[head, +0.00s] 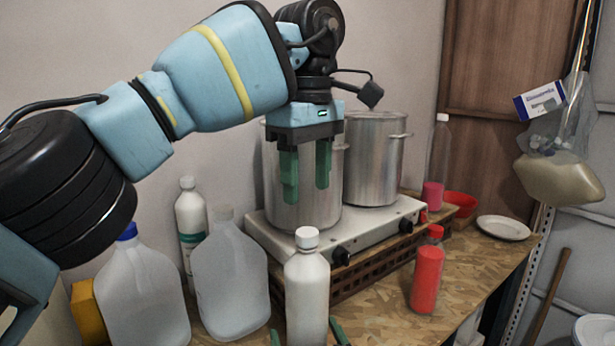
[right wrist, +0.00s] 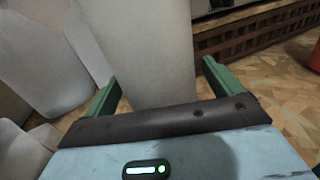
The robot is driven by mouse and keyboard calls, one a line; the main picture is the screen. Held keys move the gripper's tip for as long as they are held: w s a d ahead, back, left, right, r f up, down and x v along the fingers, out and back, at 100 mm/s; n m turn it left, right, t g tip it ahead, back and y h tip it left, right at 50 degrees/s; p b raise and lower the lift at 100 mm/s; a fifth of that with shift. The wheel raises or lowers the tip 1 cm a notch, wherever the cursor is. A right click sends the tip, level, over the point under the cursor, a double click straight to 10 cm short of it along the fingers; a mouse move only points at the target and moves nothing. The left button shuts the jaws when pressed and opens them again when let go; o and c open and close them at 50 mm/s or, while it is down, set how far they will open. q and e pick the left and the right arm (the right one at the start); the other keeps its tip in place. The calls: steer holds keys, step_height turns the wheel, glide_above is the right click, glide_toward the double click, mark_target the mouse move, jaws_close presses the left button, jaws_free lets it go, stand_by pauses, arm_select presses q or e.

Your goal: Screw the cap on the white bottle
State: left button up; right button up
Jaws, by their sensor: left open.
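The white bottle (head: 307,295) stands upright at the front of the wooden table, with a white cap (head: 307,237) on its neck. I cannot tell how tight the cap is. My left gripper (head: 307,182) is open and empty, pointing down in front of the steel pots, above and behind the cap in the picture. My right gripper (right wrist: 160,85) is low at the bottle, one green finger on each side of its body (right wrist: 145,50). A narrow gap shows at the right finger. Only its fingertips show at the bottom of the head view.
Large jugs (head: 228,275) stand close left of the bottle, one with a blue cap (head: 127,232). A hotplate (head: 375,228) with two steel pots (head: 372,160) is behind. A red bottle (head: 427,280) stands right, with bare table between.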

steer(key=v, duration=0.7)
steer(key=shift+s, duration=0.4)
steer(key=shift+d, duration=0.15)
steer(key=shift+c, duration=1)
steer(key=shift+s, duration=0.1)
steer(key=v, duration=0.7)
steer(key=shift+s, duration=0.35)
steer(key=shift+s+d, duration=0.1)
steer(key=shift+d, duration=0.05)
